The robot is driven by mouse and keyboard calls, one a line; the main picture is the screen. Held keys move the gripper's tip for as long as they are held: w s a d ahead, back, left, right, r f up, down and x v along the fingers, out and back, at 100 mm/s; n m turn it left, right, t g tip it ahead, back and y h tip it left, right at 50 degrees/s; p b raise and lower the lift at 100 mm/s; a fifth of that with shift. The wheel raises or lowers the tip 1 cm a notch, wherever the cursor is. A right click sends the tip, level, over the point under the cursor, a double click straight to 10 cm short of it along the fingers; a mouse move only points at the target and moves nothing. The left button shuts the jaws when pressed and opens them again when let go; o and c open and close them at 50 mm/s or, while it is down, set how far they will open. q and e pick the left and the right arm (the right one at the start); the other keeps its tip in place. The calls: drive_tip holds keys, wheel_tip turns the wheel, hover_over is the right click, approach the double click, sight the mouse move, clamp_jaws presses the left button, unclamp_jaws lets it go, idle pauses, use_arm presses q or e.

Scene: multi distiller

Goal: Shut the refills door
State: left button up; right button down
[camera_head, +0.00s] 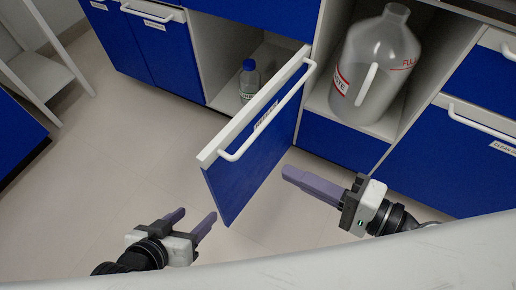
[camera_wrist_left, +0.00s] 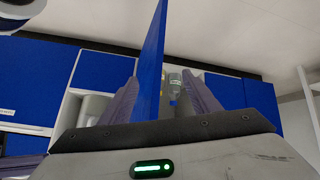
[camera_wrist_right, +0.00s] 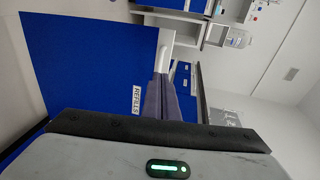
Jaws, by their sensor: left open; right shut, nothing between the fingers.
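The refills door (camera_head: 248,166) is a blue panel with a white edge and a white bar handle (camera_head: 270,112). It stands swung open from the cabinet, its free end toward me. Its face and REFILLS label (camera_wrist_right: 136,100) show in the right wrist view. My left gripper (camera_head: 196,216) is open and empty, just left of the door's free lower corner; the door (camera_wrist_left: 151,65) shows as a thin blue panel between its fingers in the left wrist view. My right gripper (camera_head: 287,172) is shut and empty, on the handle side of the door; contact cannot be told.
The open compartment (camera_head: 225,60) behind the door holds a bottle with a blue cap (camera_head: 249,80). A large clear waste jug (camera_head: 375,65) stands in the niche at the right. Floor (camera_head: 130,150) is clear at the left; a white shelf (camera_head: 45,70) stands far left.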

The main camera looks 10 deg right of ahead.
sight(244, 151)
use_arm(q)
drive_tip(key=a+r+p, duration=0.1)
drive_tip(key=s+a+r+n+t+p, duration=0.1)
drive_tip(key=shift+r+y+p, duration=0.15)
drive_tip(key=shift+y+p, duration=0.15)
use_arm(e)
drive_tip(key=x, duration=0.9)
drive_tip(key=shift+a, duration=0.15)
drive_tip(key=shift+w, duration=0.15)
